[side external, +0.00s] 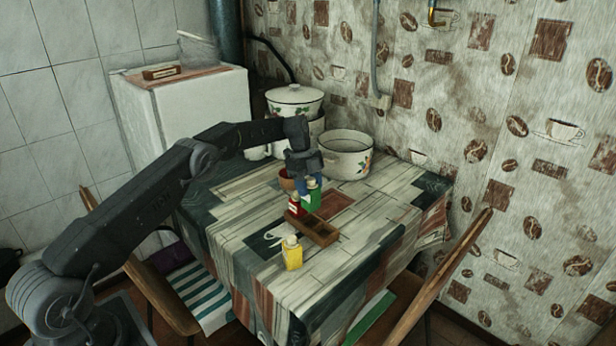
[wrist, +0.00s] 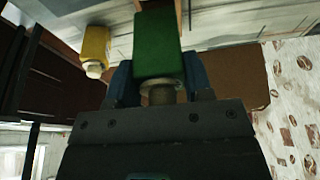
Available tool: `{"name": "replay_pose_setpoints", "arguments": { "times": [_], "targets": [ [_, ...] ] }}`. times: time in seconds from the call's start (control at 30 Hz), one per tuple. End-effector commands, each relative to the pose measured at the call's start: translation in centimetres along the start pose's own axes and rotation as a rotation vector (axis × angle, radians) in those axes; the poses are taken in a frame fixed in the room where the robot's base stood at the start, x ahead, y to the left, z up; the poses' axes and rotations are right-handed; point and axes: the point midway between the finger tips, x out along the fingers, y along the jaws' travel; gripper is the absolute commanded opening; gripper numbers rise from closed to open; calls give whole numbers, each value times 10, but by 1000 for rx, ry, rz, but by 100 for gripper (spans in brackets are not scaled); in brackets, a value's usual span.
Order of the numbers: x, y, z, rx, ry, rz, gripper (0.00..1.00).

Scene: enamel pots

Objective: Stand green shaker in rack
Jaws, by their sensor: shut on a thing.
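The green shaker (side external: 312,201) is upright or nearly so, with my gripper (side external: 307,184) above it. In the wrist view my gripper (wrist: 158,82) has its blue fingers on both sides of the green shaker (wrist: 159,45), shut on it near its pale cap. The brown wooden rack (side external: 320,233) is on the table just in front of the green shaker, with open compartments showing. A red shaker (side external: 295,205) stands at the rack's left end. I cannot tell whether the green shaker's base touches the table.
A yellow shaker (side external: 293,255) stands on the table in front of the rack and also shows in the wrist view (wrist: 95,48). A small reddish bowl (side external: 286,180) is behind the shakers. A white enamel pot (side external: 346,160) stands at the back. The table's right side is clear.

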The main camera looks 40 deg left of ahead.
Motion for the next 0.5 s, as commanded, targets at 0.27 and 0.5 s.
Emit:
{"name": "replay_pose_setpoints", "arguments": {
  "times": [0.27, 0.5],
  "targets": [
    [12, 0, 4, -1, 1, 0, 28],
    [29, 0, 9, -1, 1, 0, 28]
  ]
}}
